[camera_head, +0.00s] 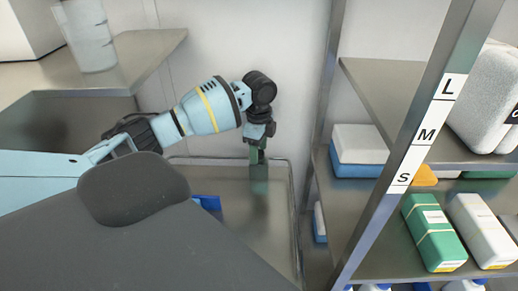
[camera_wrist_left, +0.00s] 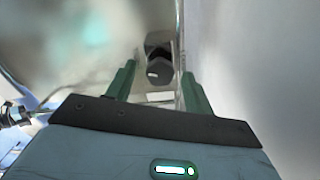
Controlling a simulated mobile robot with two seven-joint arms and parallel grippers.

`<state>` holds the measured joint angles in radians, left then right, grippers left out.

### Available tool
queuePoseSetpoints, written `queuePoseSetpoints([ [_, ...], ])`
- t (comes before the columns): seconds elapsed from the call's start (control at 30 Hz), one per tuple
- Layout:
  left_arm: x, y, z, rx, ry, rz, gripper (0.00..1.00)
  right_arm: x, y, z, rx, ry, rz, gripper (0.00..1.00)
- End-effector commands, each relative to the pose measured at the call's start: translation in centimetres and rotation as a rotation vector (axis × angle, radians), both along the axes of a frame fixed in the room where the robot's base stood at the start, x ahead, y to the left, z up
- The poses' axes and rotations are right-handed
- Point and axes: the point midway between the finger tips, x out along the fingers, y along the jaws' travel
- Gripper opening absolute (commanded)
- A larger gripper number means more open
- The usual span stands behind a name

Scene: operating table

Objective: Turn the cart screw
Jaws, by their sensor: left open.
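The metal cart (camera_head: 225,225) has a flat top with a raised rim, below and around my left gripper (camera_head: 258,158). The gripper points down over its far right part, and in the head view I cannot tell whether it touches the surface. In the left wrist view, its two green fingers (camera_wrist_left: 158,90) are apart. A dark, rounded knob-like part (camera_wrist_left: 158,70) with a small white mark shows between and beyond the fingertips. It may be the cart screw, but I cannot tell for sure. No screw can be made out in the head view. My right gripper is out of view.
A metal shelf rack with an upright labelled L, M, S (camera_head: 421,137) stands close on the right, holding boxes such as a green one (camera_head: 433,232). A blue object (camera_head: 207,202) lies on the cart. A side counter (camera_head: 130,58) with a clear container (camera_head: 88,35) is at the upper left.

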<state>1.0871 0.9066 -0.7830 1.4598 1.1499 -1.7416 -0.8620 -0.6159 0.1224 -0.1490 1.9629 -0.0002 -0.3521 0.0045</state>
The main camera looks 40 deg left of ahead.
Motion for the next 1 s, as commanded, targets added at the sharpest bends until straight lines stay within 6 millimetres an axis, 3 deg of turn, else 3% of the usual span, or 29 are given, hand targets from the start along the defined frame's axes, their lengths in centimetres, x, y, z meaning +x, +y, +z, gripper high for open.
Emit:
queuePoseSetpoints([
  [0.3,0.0,-0.01,-0.31,0.0,-0.001,0.0,0.53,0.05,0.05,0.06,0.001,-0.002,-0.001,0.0],
  [0.67,0.01,-0.02,-0.29,0.0,-0.001,-0.001,0.08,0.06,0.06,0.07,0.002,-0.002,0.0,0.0],
  [1.0,0.01,-0.06,-0.15,0.0,-0.002,0.053,0.08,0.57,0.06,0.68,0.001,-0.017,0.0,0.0],
])
